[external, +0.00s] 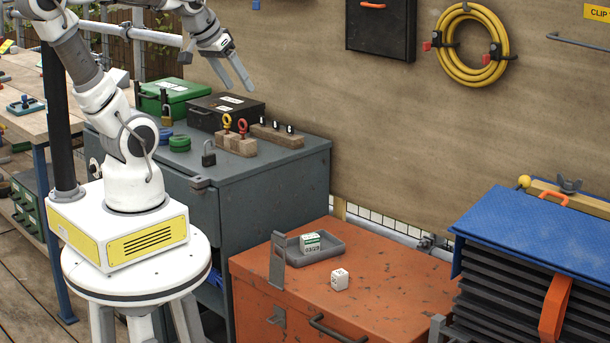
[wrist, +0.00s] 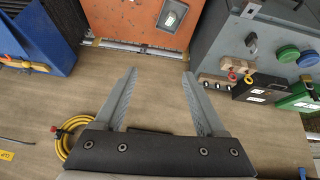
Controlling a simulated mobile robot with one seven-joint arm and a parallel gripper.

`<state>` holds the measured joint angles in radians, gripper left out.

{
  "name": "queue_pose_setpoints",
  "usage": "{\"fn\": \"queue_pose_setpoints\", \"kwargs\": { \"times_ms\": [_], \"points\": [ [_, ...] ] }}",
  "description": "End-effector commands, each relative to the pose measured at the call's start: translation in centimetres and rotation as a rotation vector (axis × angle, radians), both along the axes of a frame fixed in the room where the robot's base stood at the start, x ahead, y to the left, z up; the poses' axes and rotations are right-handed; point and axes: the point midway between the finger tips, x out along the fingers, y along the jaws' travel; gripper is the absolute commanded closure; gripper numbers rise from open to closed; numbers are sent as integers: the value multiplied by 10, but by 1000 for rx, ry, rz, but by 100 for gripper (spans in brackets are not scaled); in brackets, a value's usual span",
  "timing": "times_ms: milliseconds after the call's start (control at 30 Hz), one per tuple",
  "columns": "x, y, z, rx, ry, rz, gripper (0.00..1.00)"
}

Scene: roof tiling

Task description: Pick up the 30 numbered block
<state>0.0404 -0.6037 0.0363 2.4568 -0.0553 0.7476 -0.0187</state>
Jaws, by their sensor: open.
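A small white block (external: 340,279) with dark marks sits on the orange chest top, in front of the grey tray; I cannot read its number. A white block with a green top (external: 310,244) sits in the tray, with small dark print on its side that is hard to read. A small pale block (wrist: 171,19) shows in the tray at the top of the wrist view. My gripper (external: 238,88) is open and empty, high above the grey cabinet and well away from both blocks. Its two spread fingers also show in the wrist view (wrist: 159,74).
The grey tray (external: 333,250) lies on the orange chest (external: 400,290), beside an upright metal hasp (external: 277,260). The grey cabinet (external: 270,170) carries cases, padlocks and green rings. A blue-topped rack (external: 535,238) stands at right. A wooden wall (external: 400,130) rises behind.

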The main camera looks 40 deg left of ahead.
Motion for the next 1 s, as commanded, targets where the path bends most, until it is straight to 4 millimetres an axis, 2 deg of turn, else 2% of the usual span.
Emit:
{"fn": "queue_pose_setpoints", "kwargs": {
  "times_ms": [33, 200, 267, 400, 533, 667, 800, 1000],
  "points": [
    [18, -3, -15, -25, -6, 10, 28],
    [77, -12, -44, -103, -58, 70, 28],
    [96, -16, -60, -124, -68, 91, 28],
    [125, -35, -111, -158, -67, 127, 28],
    [137, -60, -169, -167, -48, 146, 28],
    [140, -83, -228, -155, -41, 165, 28],
    [137, -103, -288, -122, -52, 173, 28],
    [126, -122, -362, -56, -111, 156, 28]
  ]
}}
